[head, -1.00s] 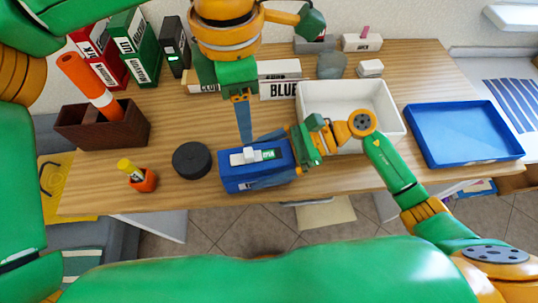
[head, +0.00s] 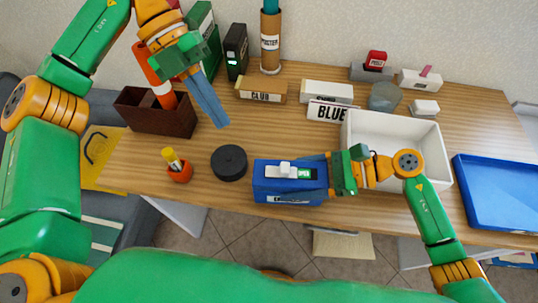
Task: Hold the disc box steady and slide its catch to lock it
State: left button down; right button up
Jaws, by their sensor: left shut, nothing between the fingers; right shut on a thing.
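The blue disc box (head: 262,186) stands near the front edge of the table. On its top is a white sliding catch (head: 286,169) beside a green "OPEN" label (head: 305,173). My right gripper (head: 330,174) is shut on the right end of the box. My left gripper (head: 220,121) is raised at the back left of the box, well apart from it. Its long blue fingers are together and hold nothing. The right fingertips are partly hidden by the gripper body.
A black round disc (head: 229,162) lies left of the box. A white bin (head: 440,150) stands right of the box, behind my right arm. A blue tray (head: 500,190) lies at the far right.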

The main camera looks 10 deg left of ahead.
aim_at(280, 174)
jog(key=shift+s+d, duration=0.1)
jog(key=shift+d, duration=0.2)
pick_arm(q)
jog(key=x, duration=1)
jog(key=shift+s+d+f, duration=0.1)
jog(key=shift+s+d, duration=0.05)
jog(key=shift+d, duration=0.2)
jog(key=d, duration=0.2)
jog(key=shift+w+d, duration=0.25)
jog(key=shift+d, duration=0.1)
pick_arm(e)
jog(key=shift+a, duration=0.1)
pick_arm(q)
jog(key=shift+d, duration=0.6)
jog(key=shift+w, duration=0.1)
jog(key=d, duration=0.3)
jog(key=shift+w+d, duration=0.15)
